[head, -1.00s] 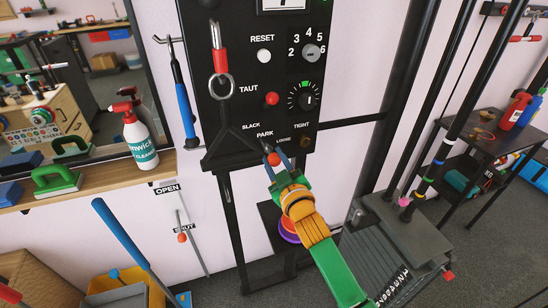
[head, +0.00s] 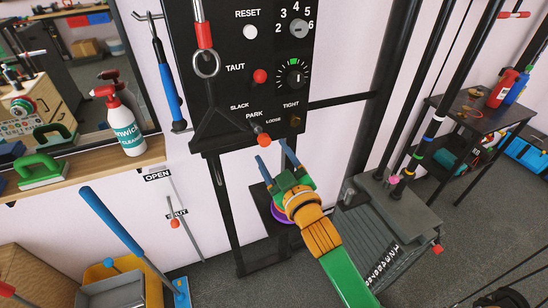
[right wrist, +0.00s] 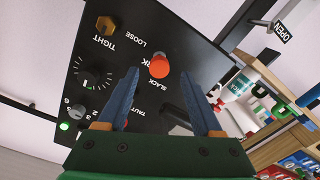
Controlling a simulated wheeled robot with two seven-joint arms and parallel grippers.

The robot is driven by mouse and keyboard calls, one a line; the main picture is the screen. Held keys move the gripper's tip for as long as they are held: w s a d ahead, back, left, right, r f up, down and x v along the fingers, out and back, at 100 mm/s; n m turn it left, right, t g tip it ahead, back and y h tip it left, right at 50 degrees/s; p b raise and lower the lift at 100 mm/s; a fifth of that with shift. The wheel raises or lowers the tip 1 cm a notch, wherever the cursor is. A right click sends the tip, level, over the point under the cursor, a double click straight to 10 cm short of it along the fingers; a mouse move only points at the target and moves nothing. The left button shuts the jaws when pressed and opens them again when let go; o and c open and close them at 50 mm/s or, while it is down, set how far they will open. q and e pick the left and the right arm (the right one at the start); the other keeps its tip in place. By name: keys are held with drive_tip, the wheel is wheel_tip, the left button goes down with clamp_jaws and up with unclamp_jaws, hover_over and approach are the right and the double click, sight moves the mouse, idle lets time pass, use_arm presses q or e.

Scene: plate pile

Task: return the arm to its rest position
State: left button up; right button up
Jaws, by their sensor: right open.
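My right gripper (head: 271,153) is at the end of a green and orange arm in the head view. Its two blue fingers are spread and empty, just below the black control panel (head: 222,97). The red-orange lever knob (head: 264,140) at the panel's lower edge, under the PARK and LOOSE labels, is close to the fingertips but looks free of them. In the right wrist view the open fingers (right wrist: 161,78) frame the knob (right wrist: 159,66) beyond them, with a gap. My left gripper is not in view.
A grey ribbed block (head: 385,235) stands right of the arm, beside dark posts. A wooden shelf (head: 85,166) with a spray bottle (head: 124,124) is at left.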

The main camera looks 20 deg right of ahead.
drive_tip(key=shift+s, duration=0.5)
drive_tip(key=shift+w, duration=0.1)
drive_tip(key=s+f+g, duration=0.3)
drive_tip(key=f, duration=0.8)
drive_tip(key=s+f+m+g, duration=0.1)
drive_tip(key=s+f+g, duration=0.2)
drive_tip(key=f, duration=0.7)
drive_tip(key=s+f+g, duration=0.3)
drive_tip(key=f, duration=0.8)
drive_tip(key=s+d+f+g, duration=0.1)
drive_tip(key=s+f, duration=0.4)
drive_tip(key=s, duration=0.5)
drive_tip(key=s+d+f+m+g, duration=0.1)
drive_tip(key=s+f+g, duration=0.3)
drive_tip(key=s, duration=0.6)
drive_tip(key=s+d+f+m+g, duration=0.1)
drive_tip(key=s+f+g, duration=0.2)
drive_tip(key=s+f, duration=0.4)
drive_tip(key=s, duration=0.3)
drive_tip(key=shift+s+h, duration=0.15)
drive_tip(key=shift+h, duration=0.15)
drive_tip(key=shift+f, duration=0.1)
